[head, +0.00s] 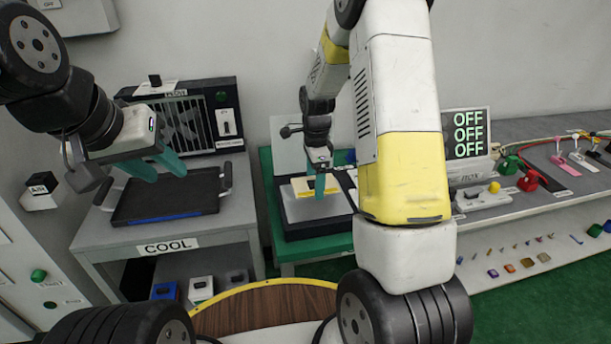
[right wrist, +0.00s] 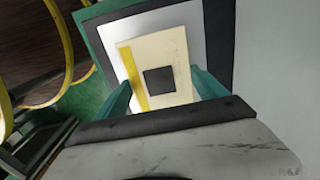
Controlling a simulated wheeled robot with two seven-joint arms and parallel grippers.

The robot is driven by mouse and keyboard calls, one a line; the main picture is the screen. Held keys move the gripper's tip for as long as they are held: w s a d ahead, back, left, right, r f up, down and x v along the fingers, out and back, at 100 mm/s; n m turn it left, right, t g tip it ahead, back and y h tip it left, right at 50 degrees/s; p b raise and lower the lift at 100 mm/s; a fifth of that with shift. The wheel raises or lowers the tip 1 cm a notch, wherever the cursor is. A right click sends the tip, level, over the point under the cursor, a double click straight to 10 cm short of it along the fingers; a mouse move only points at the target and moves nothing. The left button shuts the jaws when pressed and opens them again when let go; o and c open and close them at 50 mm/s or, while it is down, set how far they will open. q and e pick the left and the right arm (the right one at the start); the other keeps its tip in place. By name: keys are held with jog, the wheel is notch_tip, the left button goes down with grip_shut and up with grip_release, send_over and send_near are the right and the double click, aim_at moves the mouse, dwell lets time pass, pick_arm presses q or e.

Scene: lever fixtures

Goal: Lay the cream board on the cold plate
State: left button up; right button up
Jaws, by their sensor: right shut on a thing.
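The cream board (right wrist: 160,68), with a yellow stripe and a dark square, is between the fingers of my right gripper (right wrist: 160,95), which is shut on it. In the head view the board (head: 302,184) shows partly behind that gripper (head: 320,186), over a pale plate on the green table. I cannot tell whether the board touches that plate. A dark flat plate with raised side handles (head: 165,203), apparently the cold plate, lies on the grey stand marked COOL. My left gripper (head: 158,172) is above this dark plate, open and empty.
The pale plate (head: 302,208) sits in a dark frame on the green table (head: 268,190). A grilled fan unit (head: 190,118) stands behind the dark plate. A panel reading OFF (head: 467,135) and a bench with levers (head: 570,165) are at the right.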

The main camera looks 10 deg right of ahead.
jog(key=shift+f, duration=1.75)
jog(key=shift+f, duration=0.1)
jog(key=o, duration=1.3)
jog(key=shift+o, duration=0.2)
notch_tip(320, 180, up, 12)
jog(key=shift+r, duration=0.15)
jog(key=s+a+r+n+t+y, duration=0.1)
jog(key=s+r+n+t, duration=0.2)
jog(key=s+r+n, duration=0.5)
jog(key=s+a+r+n+t+y, duration=0.1)
jog(key=s+r+n+t, duration=0.2)
jog(key=s+r+n, duration=0.5)
jog(key=s+n, duration=0.2)
jog(key=s, duration=0.6)
jog(key=shift+r, duration=0.25)
jog(key=shift+s+a, duration=0.1)
